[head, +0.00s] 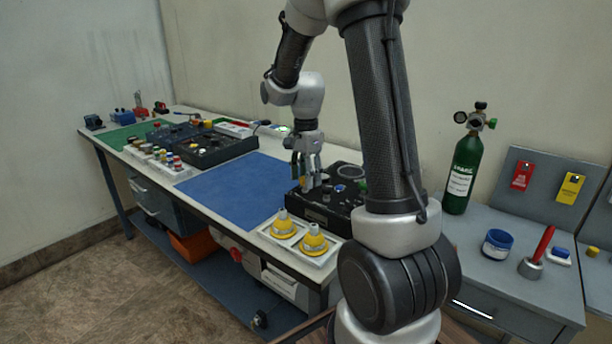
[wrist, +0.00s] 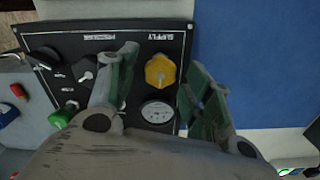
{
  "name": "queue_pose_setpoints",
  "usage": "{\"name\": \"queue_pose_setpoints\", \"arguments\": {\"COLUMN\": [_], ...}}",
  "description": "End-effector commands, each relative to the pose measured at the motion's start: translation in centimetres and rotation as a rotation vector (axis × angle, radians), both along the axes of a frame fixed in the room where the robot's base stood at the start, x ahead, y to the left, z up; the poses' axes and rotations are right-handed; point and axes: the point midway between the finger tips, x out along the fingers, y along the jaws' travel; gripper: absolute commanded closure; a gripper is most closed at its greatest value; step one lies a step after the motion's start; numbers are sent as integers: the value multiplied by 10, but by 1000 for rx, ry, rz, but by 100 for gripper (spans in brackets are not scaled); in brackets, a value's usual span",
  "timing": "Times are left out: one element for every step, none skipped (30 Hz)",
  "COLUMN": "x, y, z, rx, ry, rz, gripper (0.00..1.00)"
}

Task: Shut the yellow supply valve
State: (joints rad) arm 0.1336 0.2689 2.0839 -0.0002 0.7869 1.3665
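The yellow supply valve (wrist: 160,70) is a lobed knob on a black panel (wrist: 80,30), beside the lettering "SUPPLY" in the wrist view. My gripper (wrist: 165,60) is open, with one finger on each side of the knob in that picture. Whether the fingers touch it, or how high they are above it, I cannot tell. A round gauge (wrist: 157,111) sits just below the knob in the wrist view.
Other panel controls include a green knob (wrist: 60,118) and black knobs (wrist: 45,58). A white tray (head: 327,262) with two yellow-based fittings stands in front of the box. A blue mat (head: 235,190) lies clear to the left. A green cylinder (head: 461,175) stands at right.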

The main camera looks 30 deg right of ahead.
Motion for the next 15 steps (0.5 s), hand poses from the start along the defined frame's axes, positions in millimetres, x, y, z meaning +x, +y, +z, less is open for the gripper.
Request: {"name": "queue_pose_setpoints", "arguments": {"x": [0, 0, 0, 0, 0, 0, 0, 0, 0, 0, 0, 0, 0, 1, 1], "y": [0, 0, 0, 0, 0, 0, 0, 0, 0, 0, 0, 0, 0, 0, 0], "z": [0, 0, 0, 0, 0, 0, 2, 4, 8, 12, 16, 24, 30, 37, 46], "rx": [0, 0, 0, 0, 0, 0, 0, 0, 0, 0, 0, -1, -1, -1, -1], "ry": [1, 1, 1, 1, 1, 1, 1, 0, -1, -2, -2, -3, -3, -4, -4], "rz": [0, 0, 0, 0, 0, 0, 0, 0, 0, 0, 0, 0, 0, 0, 0], "gripper": [49, 49, 49, 49, 49, 49, 49, 49, 49, 49, 49, 49, 49, 49, 49]}}
